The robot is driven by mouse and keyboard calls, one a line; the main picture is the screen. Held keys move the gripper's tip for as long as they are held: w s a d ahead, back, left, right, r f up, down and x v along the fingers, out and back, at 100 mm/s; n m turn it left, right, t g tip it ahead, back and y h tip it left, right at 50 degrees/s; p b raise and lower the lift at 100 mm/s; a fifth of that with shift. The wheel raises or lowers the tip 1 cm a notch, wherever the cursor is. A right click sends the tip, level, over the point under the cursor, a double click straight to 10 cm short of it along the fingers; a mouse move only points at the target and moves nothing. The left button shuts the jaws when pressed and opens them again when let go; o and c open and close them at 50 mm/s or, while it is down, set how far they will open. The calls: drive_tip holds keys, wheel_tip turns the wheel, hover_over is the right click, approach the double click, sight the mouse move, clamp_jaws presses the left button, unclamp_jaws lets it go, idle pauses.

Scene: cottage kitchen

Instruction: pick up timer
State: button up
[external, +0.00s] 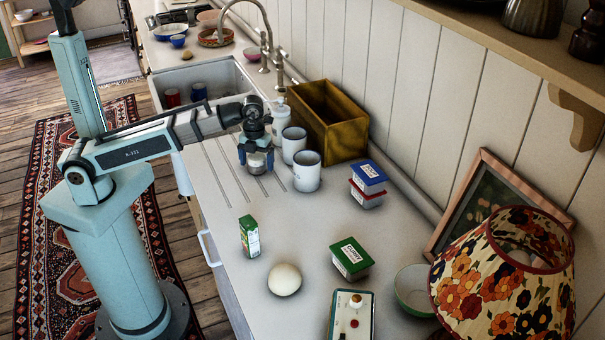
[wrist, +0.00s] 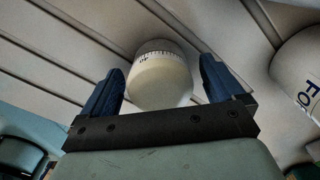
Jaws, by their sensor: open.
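The timer (wrist: 160,78) is a cream, rounded thing with a dark-marked dial band, standing on the grooved part of the white counter. In the wrist view it sits between the two blue fingers of my gripper (wrist: 162,88), with a visible gap to the right finger and a narrower one to the left. My gripper (external: 256,160) is open and low over the counter in the external view. There the timer is largely hidden by the gripper, with only a pale part showing below it.
Two white mugs (external: 307,172) stand close to the right of my gripper, with a brown wooden box (external: 330,122) behind. A soap bottle (external: 281,117) and the sink (external: 205,80) lie beyond. A small green carton (external: 250,236) and a white ball-like object (external: 284,280) are nearer the front.

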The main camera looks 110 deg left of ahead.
drive_tip(key=c, duration=1.4)
